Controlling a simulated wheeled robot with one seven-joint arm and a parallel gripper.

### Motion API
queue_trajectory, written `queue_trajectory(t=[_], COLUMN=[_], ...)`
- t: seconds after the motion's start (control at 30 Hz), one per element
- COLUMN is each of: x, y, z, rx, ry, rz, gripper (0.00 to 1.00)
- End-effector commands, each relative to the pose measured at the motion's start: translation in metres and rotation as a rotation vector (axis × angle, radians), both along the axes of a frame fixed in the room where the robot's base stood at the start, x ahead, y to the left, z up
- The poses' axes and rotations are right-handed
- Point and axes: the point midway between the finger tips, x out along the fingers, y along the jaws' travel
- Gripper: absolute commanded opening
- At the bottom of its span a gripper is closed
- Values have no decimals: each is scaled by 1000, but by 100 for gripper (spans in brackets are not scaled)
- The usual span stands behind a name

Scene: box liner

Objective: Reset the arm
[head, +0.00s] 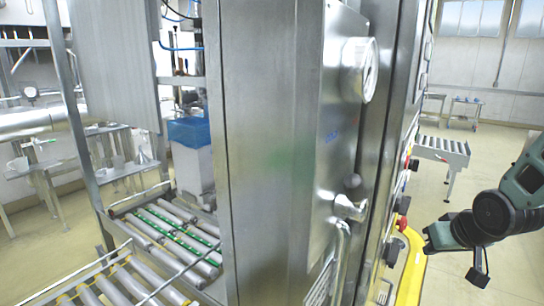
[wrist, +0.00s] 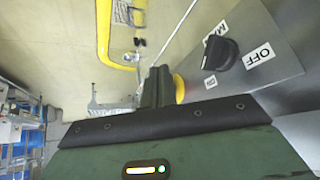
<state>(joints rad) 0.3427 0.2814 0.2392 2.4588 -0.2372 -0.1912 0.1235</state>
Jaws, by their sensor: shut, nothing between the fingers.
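My gripper (head: 432,240) is at the right of the head view, beside the side of the tall steel machine (head: 265,150) and near its red buttons and yellow edge. In the wrist view its dark green fingers (wrist: 156,84) are together, with nothing between them. Just right of the fingers is a yellow round part (wrist: 179,88) on a grey panel (wrist: 270,45). A black rotary switch (wrist: 220,52) with an OFF label is on the same panel. I cannot tell whether the fingertips touch the yellow part.
A red button (head: 403,203) and yellow guard (head: 412,270) are close to the gripper. A roller conveyor (head: 185,235) runs into the machine at left, with a blue-lined box (head: 192,150) behind. Another conveyor (head: 443,150) stands at the back right. Open floor (head: 500,270) lies at lower right.

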Motion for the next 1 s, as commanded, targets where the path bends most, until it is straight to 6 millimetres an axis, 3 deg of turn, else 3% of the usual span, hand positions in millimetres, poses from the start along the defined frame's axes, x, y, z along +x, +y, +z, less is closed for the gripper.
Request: queue_trajectory(t=[0.1,0.47,0.77,1.0], x=[-34,-120,-157,-218], y=[8,33,123,191], z=[9,29,6,-10], rx=[-44,-41,-79,-148], ry=[112,366,443,514], rz=[0,7,284,552], gripper=[0,0,0,0])
